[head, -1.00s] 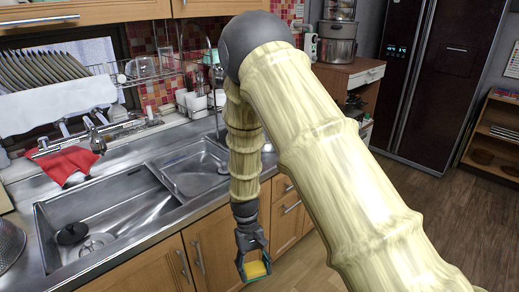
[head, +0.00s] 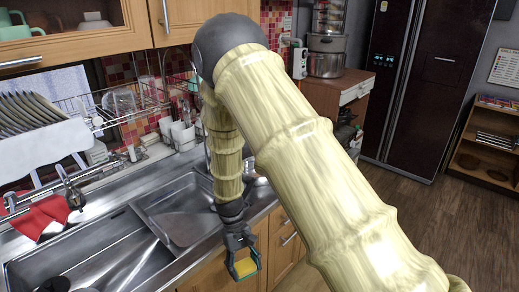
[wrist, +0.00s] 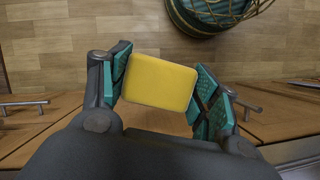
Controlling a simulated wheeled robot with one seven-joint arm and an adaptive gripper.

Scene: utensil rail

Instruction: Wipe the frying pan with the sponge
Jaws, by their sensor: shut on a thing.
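My gripper (head: 242,258) hangs in front of the wooden cabinet doors, below the counter's front edge. It is shut on a yellow sponge (head: 246,267). In the wrist view the sponge (wrist: 160,81) sits between the two teal-padded fingers (wrist: 160,92), slightly tilted. I cannot make out a frying pan in any view.
The steel sink (head: 95,255) lies left of my gripper, with a red cloth (head: 38,217) near the tap. A dish rack with plates (head: 28,110) stands behind. In the wrist view a dark round thing (wrist: 205,14) is on the wooden floor (wrist: 70,45). A black fridge (head: 425,80) stands at the back right.

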